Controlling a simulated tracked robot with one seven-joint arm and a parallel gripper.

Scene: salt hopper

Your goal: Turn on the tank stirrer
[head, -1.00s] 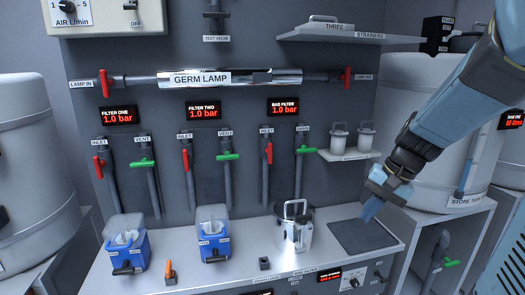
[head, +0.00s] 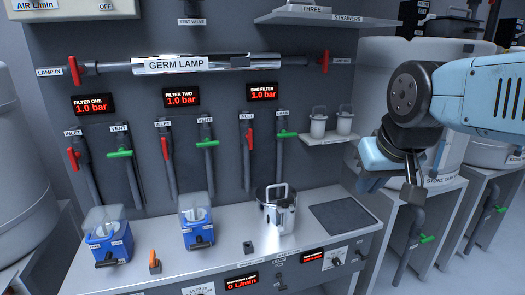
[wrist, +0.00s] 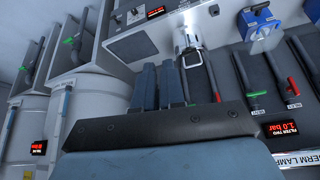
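The store tank (head: 436,165), pale and round, stands at the right behind my arm, its label partly hidden. On the bench front at the lower right is a small red-lit display (head: 312,256) with a dark knob on a white plate (head: 335,258) beside it. Their lettering is too small to read surely, so I cannot tell for certain which control is the tank stirrer's. The display also shows in the wrist view (wrist: 155,12). My gripper (wrist: 158,85) is in the air right of the bench, apart from the controls. Its fingers look close together with nothing between them.
A dark mat (head: 345,217), a steel pot (head: 277,212) and two blue filter housings stand on the bench. Red and green valve levers line the wall. A shelf with two small canisters (head: 330,138) juts out near my arm. Space before the bench looks free.

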